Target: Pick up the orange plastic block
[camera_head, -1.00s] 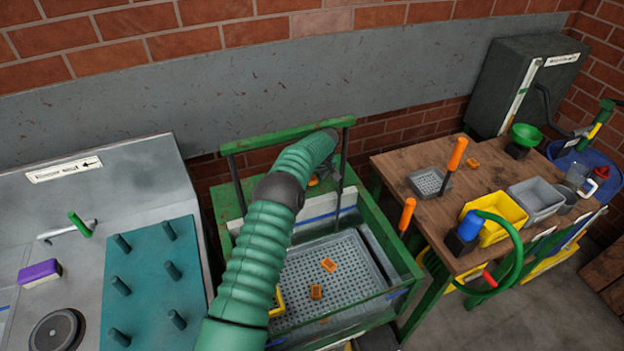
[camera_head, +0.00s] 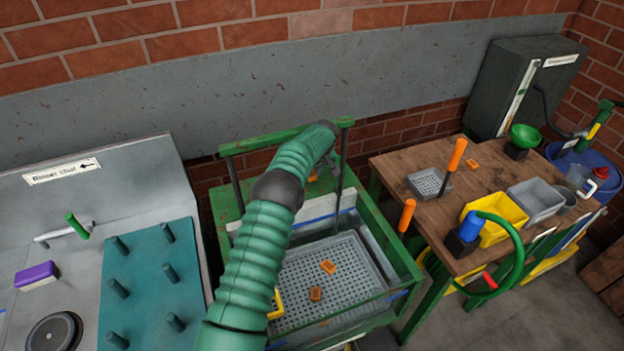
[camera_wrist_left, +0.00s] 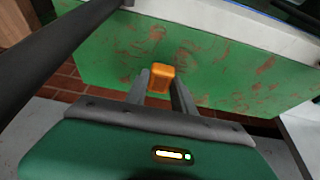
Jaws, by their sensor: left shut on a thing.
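An orange plastic block (camera_wrist_left: 160,77) is between the fingertips of my left gripper (camera_wrist_left: 160,84) in the left wrist view. The gripper is shut on it, in front of a worn green surface. In the head view my left arm comes up over the green belt frame, and its wrist hides most of the gripper; a bit of orange (camera_head: 313,176) shows beside the wrist. Two more orange blocks lie apart in the grey perforated tray, one at the middle (camera_head: 328,267) and one nearer (camera_head: 316,294). My right gripper is not in view.
The grey perforated tray (camera_head: 350,255) sits inside the green frame (camera_head: 398,245). Frame posts and a crossbar (camera_head: 250,144) stand close to my left wrist. At right, a wooden table (camera_head: 400,165) holds a yellow bin (camera_head: 497,222), a grey bin and tools. A pegged teal board (camera_head: 145,290) is at left.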

